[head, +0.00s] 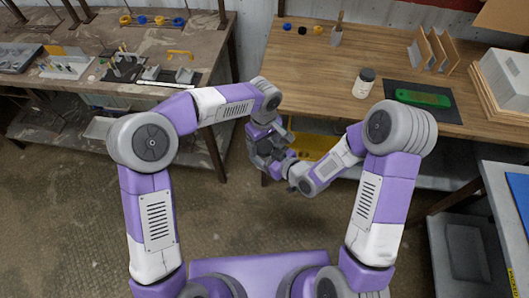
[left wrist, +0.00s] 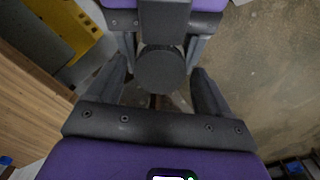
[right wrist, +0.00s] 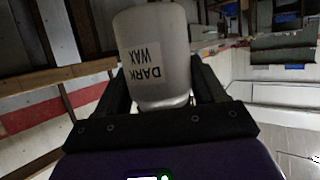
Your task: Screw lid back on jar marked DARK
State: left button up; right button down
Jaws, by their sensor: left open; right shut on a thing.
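The jar (right wrist: 155,50) is whitish, and its label reads DARK WAX upside down in the right wrist view. My right gripper (right wrist: 158,80) is shut on it, with a finger on either side. In the head view both grippers are close together in front of the bench, and the jar is hidden there. My left gripper (left wrist: 160,85) is open. A dark round disc (left wrist: 160,72), looking like a lid, shows between its fingers, close to the right gripper. I cannot tell how the disc sits on the jar.
Another jar with a dark lid (head: 363,83) stands on the wooden bench (head: 310,75); its label is unreadable. Near it are a green object on a dark mat (head: 397,88), upright wooden panels and a brush pot (head: 337,36). A yellow bin (head: 312,145) lies below the bench edge.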

pick_arm(q)
jog(key=c, duration=1.1)
jog(key=shift+o, duration=0.2)
jog(key=m, duration=0.7)
jog(key=o, duration=1.2)
jog(key=shift+c, duration=0.2)
jog(key=shift+r, duration=2.3)
